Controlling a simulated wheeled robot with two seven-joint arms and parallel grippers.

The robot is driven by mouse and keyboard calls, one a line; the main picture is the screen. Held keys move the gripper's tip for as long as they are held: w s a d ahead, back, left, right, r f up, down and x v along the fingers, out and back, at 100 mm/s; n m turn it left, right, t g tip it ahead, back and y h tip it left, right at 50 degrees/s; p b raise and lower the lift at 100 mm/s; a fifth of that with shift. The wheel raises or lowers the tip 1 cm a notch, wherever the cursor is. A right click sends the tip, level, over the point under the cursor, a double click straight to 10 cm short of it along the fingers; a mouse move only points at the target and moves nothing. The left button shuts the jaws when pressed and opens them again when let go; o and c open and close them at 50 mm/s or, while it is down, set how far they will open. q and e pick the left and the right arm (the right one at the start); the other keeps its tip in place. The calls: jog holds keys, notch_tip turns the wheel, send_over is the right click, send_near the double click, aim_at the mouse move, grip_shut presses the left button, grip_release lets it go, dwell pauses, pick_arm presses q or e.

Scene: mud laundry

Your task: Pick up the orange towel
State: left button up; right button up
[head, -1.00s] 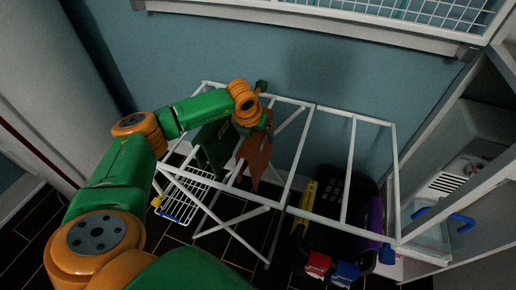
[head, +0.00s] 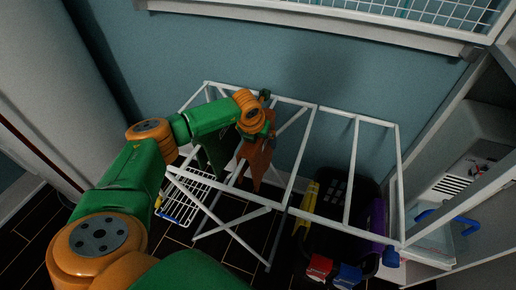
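The orange towel (head: 257,163) hangs on the white drying rack (head: 352,118), left of the middle of the head view. My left arm comes in from the left, and its gripper (head: 266,127) is at the top of the orange towel. The fingers are small, dark and partly hidden by the wrist, so I cannot tell whether they are open or shut. A dark green towel (head: 214,153) hangs just left of the orange one, partly covered by my arm. My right gripper is not in view.
A black basket (head: 340,190) with yellow, purple, red and blue things stands below the rack's right half. A white shelf unit (head: 480,215) is at the right. A blue wall lies behind the rack. Dark floor shows at front left.

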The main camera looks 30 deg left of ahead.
pick_arm(q)
grip_shut()
